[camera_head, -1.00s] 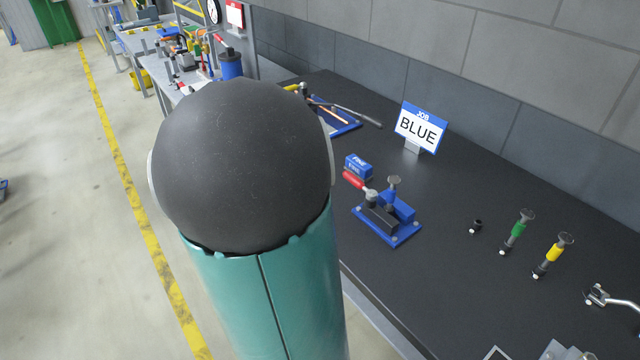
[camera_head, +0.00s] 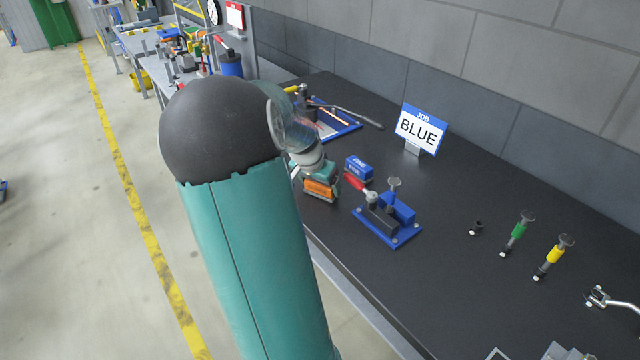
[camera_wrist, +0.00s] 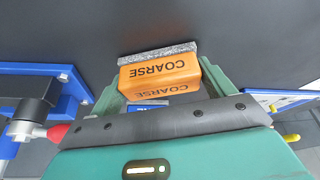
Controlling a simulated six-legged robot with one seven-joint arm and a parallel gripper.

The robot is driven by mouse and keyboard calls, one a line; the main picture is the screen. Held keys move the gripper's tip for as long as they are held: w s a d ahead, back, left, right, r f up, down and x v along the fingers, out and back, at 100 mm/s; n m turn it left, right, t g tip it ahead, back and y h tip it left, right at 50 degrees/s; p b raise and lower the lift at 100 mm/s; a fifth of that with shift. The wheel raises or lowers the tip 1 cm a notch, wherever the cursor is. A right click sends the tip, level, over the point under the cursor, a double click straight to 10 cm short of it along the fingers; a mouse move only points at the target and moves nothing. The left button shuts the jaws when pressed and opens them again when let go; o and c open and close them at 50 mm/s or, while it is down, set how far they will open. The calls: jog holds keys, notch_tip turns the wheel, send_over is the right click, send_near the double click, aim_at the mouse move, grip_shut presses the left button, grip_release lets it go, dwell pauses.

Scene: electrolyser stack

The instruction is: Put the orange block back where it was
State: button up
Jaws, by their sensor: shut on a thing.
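The orange block (camera_wrist: 160,73), marked COARSE and with a grey speckled layer on its far side, is between the two green fingers of my gripper (camera_wrist: 158,85) in the wrist view. The gripper is shut on it. In the head view the orange block (camera_head: 321,188) shows low at the bench's near edge, in my gripper (camera_head: 320,180). I cannot tell whether it touches the bench top. A blue block (camera_head: 359,168) lies just to the right of it, and a blue part (camera_wrist: 148,107) shows behind the orange block in the wrist view.
A blue clamp fixture (camera_head: 388,235) with a red handle stands close to the right. A JOB BLUE sign (camera_head: 420,128) stands behind. A blue tray (camera_head: 338,128) with tools lies at the back. The dark bench (camera_head: 440,280) has free room in front of the fixture.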

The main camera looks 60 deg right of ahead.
jog(key=shift+f, duration=0.15)
jog(key=o, duration=1)
jog(key=shift+c, duration=0.2)
jog(key=v, duration=1.2)
jog(key=shift+a, duration=0.1)
